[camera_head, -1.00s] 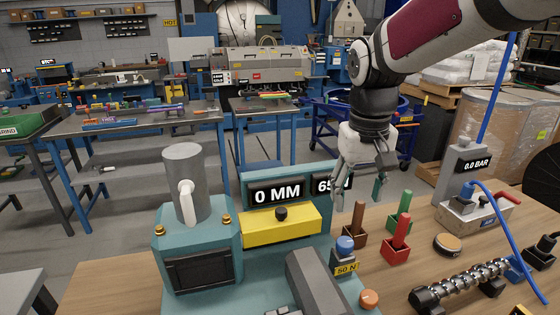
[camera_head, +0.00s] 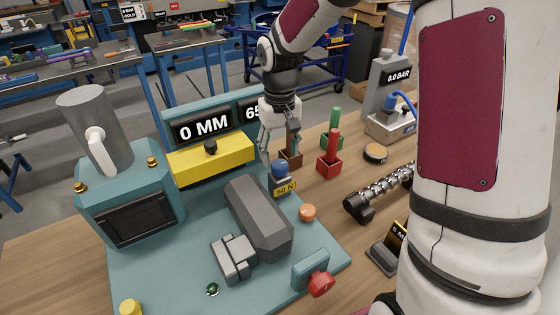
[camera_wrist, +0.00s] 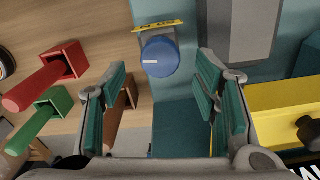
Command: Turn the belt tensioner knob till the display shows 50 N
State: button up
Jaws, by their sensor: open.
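The blue tensioner knob (camera_head: 279,168) stands on the teal machine base above a yellow "50 N" tag (camera_head: 284,188). In the wrist view the round blue knob (camera_wrist: 160,58) has a white mark at its left and lies ahead of my fingers, centred between them. My gripper (camera_head: 279,150) is open and points down just above the knob. In the wrist view its teal finger pads (camera_wrist: 160,85) are apart with nothing between them. The force display (camera_head: 251,112) reads "65", its right end hidden by my gripper.
Beside the knob stand a brown block (camera_head: 290,159), a red-handled holder (camera_head: 330,160) and a green-handled holder (camera_head: 333,128). A yellow block (camera_head: 211,158) with a black knob and the "0 MM" display (camera_head: 203,126) are to the left. A grey block (camera_head: 258,215) lies in front.

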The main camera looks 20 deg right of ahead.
aim_at(280, 164)
jog(key=shift+f, duration=2)
jog(key=shift+c, duration=0.3)
jog(key=c, duration=1.1)
